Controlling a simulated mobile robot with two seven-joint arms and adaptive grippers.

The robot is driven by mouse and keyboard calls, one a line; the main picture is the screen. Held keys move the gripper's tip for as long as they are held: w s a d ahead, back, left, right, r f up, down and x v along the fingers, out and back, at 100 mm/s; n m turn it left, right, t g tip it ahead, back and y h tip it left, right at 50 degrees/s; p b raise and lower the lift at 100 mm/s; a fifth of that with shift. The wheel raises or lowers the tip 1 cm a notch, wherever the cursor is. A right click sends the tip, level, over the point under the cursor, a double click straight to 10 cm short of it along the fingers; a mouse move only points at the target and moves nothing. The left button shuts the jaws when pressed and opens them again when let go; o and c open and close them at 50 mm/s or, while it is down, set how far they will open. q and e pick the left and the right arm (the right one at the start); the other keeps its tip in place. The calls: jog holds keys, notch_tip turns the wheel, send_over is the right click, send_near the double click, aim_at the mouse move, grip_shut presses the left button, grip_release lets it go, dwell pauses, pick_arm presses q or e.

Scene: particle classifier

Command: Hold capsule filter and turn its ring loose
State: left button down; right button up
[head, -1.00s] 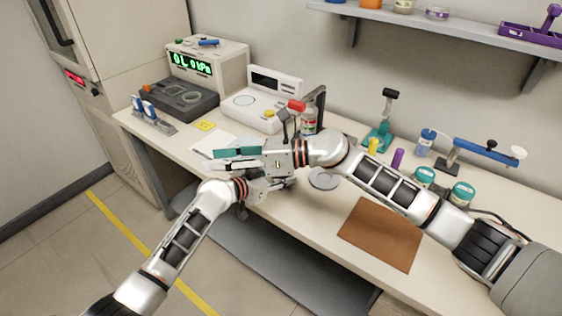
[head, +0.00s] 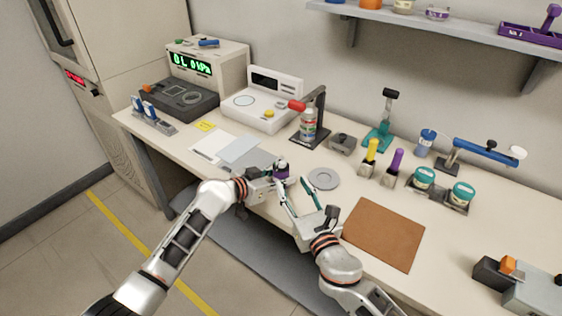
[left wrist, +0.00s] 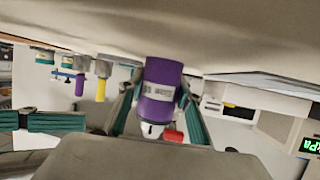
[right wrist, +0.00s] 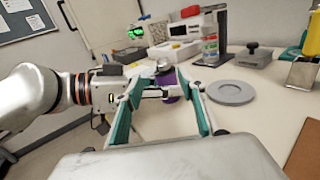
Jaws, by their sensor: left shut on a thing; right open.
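The purple capsule filter (head: 282,171) is near the front edge of the bench, upright or nearly so, with a pale metallic top. My left gripper (head: 270,180) is shut on it from the left. In the left wrist view the purple body (left wrist: 162,88) with a white label sits between the teal finger pads. My right gripper (head: 298,188) is open, its fingers pointing at the filter from the front right. In the right wrist view the filter (right wrist: 172,84) appears between the two spread fingers, apart from them. I cannot make out the ring clearly.
A grey round disc (head: 323,179) lies just right of the filter. A brown mat (head: 384,235) is further right. A black stand with a bottle (head: 308,122) and a white instrument (head: 262,100) stand behind. Pale sheets (head: 212,146) lie at the back left.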

aim_at(283, 165)
jog(key=shift+d+f, duration=0.15)
jog(key=shift+w, duration=0.3)
jog(key=x, duration=1.1)
jog(key=shift+w+f, duration=0.15)
jog(key=shift+f, duration=0.05)
jog(key=c, duration=1.1)
